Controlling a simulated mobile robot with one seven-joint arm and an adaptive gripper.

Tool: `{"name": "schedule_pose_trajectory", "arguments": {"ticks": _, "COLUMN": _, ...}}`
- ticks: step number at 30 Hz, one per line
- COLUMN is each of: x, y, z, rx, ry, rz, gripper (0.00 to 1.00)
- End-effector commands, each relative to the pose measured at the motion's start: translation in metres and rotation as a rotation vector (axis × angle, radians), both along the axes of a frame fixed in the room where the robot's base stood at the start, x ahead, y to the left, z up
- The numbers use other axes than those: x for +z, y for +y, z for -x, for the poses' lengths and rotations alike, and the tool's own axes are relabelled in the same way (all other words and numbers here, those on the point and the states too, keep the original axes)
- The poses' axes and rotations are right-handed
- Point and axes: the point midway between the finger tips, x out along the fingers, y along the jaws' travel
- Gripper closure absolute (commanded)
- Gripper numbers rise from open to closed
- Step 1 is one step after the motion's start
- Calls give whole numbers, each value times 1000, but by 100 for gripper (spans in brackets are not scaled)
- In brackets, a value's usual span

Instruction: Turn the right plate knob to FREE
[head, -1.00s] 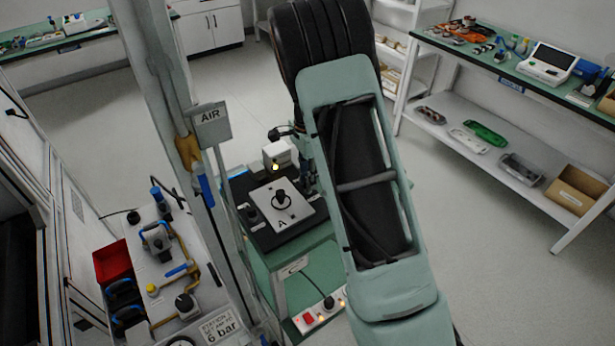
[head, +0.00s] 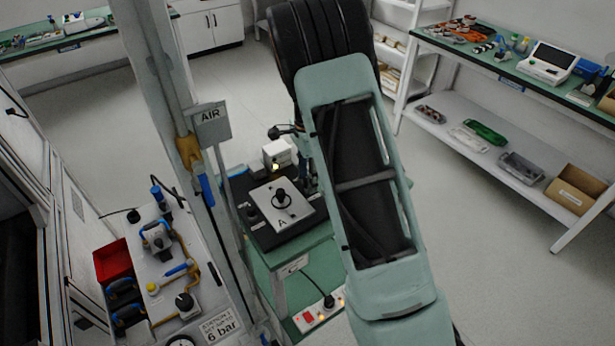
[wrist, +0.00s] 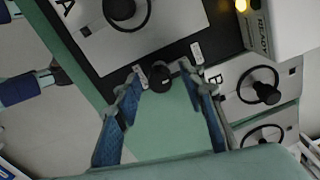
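A black fixture base (head: 262,236) carries a light plate marked A (head: 296,212) with a black knob (head: 281,199) on top. In the wrist view, plate A (wrist: 172,38) and its ringed knob (wrist: 120,9) are at the top. A small black knob (wrist: 160,77) sits at the edge of the base between two small white labels, too small to read. My gripper (wrist: 164,82) is open, its blue-padded fingers on either side of this knob. I cannot tell whether they touch it. In the head view my arm hides the gripper and that knob.
A white box with a lit yellow lamp (head: 276,154) stands behind plate A; its side reads READY in the wrist view. A plate marked B (wrist: 228,100) with a ringed knob lies at the right there. A post with an AIR sign (head: 211,123) stands left of the fixture.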

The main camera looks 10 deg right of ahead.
Motion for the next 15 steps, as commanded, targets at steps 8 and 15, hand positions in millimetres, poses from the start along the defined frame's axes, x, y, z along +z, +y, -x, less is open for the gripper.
{"name": "schedule_pose_trajectory", "arguments": {"ticks": 8, "x": 24, "y": 1, "z": -1, "rx": 1, "ry": -3, "rz": -1, "gripper": 63}}
{"name": "schedule_pose_trajectory", "arguments": {"ticks": 15, "x": 76, "y": 0, "z": -1, "rx": 0, "ry": -5, "rz": 0, "gripper": 63}}
